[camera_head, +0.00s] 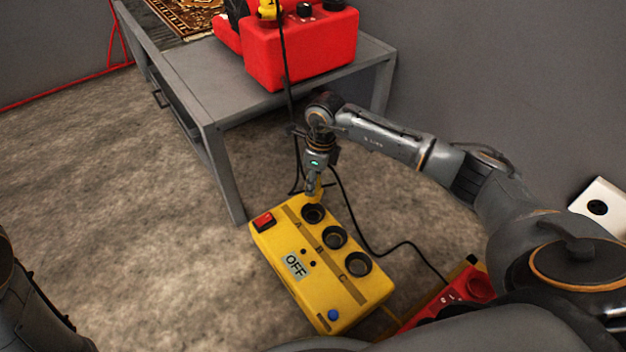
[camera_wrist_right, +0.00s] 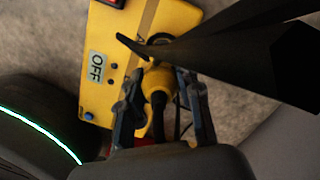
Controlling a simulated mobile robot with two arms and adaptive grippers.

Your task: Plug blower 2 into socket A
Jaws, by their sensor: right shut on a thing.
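A yellow power box (camera_head: 285,275) sits on the floor with three round dark sockets in a row, marked A, B and C. Socket A (camera_head: 313,214) is nearest the grey table and looks empty. My right gripper (camera_head: 314,188) is just above the far end of the box, beside socket A. It is shut on a yellow plug (camera_wrist_right: 157,80) with a black cable; whether the plug touches the box I cannot tell. A dark shape covers part of a socket in the wrist view. My left gripper is out of view.
A red machine (camera_head: 302,48) stands on the grey table (camera_head: 190,75) with a cable hanging down. Another red unit (camera_head: 462,298) is at lower right, with a black cable (camera_head: 365,235) running towards it. The box has a red switch (camera_head: 263,221) and an OFF label (camera_head: 295,266).

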